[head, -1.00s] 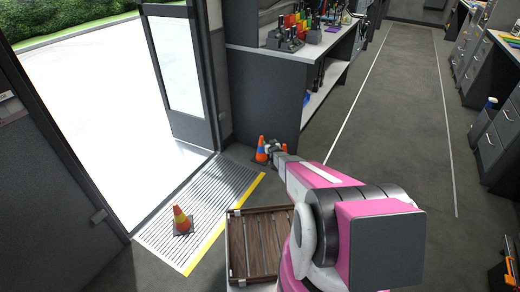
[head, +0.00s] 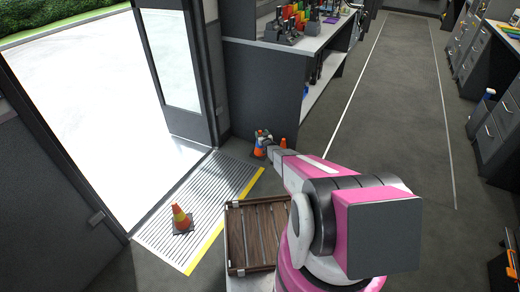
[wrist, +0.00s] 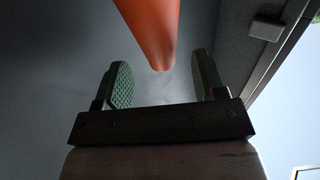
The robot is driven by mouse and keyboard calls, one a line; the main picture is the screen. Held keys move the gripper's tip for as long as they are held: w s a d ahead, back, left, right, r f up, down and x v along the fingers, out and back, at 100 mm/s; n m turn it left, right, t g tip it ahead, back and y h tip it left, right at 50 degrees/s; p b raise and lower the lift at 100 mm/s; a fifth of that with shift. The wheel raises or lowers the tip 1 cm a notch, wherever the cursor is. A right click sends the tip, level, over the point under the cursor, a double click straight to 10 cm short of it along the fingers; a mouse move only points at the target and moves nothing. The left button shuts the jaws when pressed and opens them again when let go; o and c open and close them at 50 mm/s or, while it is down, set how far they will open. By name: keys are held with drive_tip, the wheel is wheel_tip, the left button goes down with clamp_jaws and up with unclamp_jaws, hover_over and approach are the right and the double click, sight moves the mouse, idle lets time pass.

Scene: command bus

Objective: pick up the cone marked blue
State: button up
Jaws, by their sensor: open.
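An orange cone with a blue band (head: 259,152) stands on the floor by the door frame, partly hidden by my gripper. My gripper (head: 266,139) is at its upper part in the head view. In the wrist view my gripper (wrist: 163,82) is open, with one green padded finger on each side. An orange cone tip (wrist: 158,40) lies ahead, close to the gap between the fingers; no band shows there. Another orange cone (head: 282,144) stands just right of the blue-banded one, partly hidden. A cone with a yellow band (head: 181,219) stands on the ribbed step.
The ribbed step (head: 215,190) has a yellow edge and lies inside the open doorway. A brown slatted crate (head: 232,240) is beside my arm. A dark workbench (head: 262,85) with tools on top rises behind the cones. The aisle floor to the right is clear.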

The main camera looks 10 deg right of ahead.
drive_tip(key=x, duration=0.4)
drive_tip(key=shift+w+a+f, duration=0.1)
drive_tip(key=shift+w+a, duration=0.05)
drive_tip(key=shift+w, duration=0.1)
clamp_jaws()
